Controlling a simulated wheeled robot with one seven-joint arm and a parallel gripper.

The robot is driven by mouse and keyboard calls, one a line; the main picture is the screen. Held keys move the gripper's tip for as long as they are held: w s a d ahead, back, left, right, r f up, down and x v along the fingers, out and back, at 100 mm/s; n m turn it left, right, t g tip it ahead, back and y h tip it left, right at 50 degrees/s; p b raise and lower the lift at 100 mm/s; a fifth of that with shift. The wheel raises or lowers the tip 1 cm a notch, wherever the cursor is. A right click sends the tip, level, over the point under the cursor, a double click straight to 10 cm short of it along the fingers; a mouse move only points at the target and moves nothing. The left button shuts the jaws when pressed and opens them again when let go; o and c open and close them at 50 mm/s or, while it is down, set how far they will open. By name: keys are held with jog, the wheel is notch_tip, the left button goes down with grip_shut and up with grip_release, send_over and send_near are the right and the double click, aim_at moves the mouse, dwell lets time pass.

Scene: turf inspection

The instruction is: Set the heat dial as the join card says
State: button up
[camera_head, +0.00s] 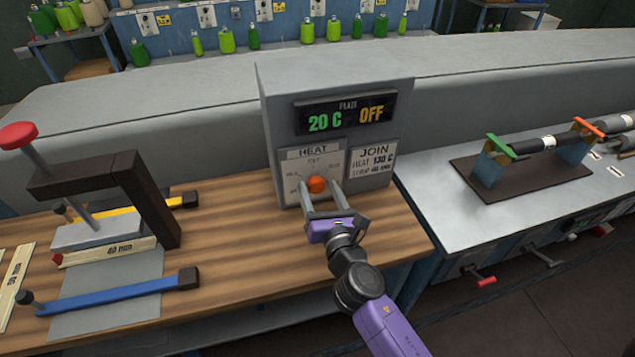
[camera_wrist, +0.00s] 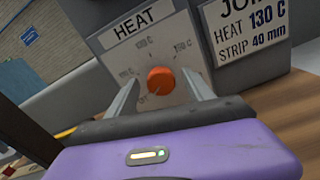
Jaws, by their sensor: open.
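The heat dial is an orange knob (camera_head: 317,184) on a pale HEAT panel on the front of a grey control box (camera_head: 283,100). It also shows in the wrist view (camera_wrist: 161,80), with temperature marks around it. The join card (camera_head: 372,163) beside it reads HEAT 130 C, STRIP 40 mm; it is partly cut off in the wrist view (camera_wrist: 247,30). The display (camera_head: 345,114) reads PLATE 20 C OFF. My gripper (camera_head: 323,192) is open, its fingers on either side of the knob. I cannot tell whether they touch it.
A press with a red-topped handle (camera_head: 18,135) and dark frame stands left on the wooden bench (camera_head: 222,215). Right is a grey bench with a roller fixture (camera_head: 545,143). Green bottles line the back shelf.

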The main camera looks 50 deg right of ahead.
jog(key=shift+x, duration=0.85)
grip_shut()
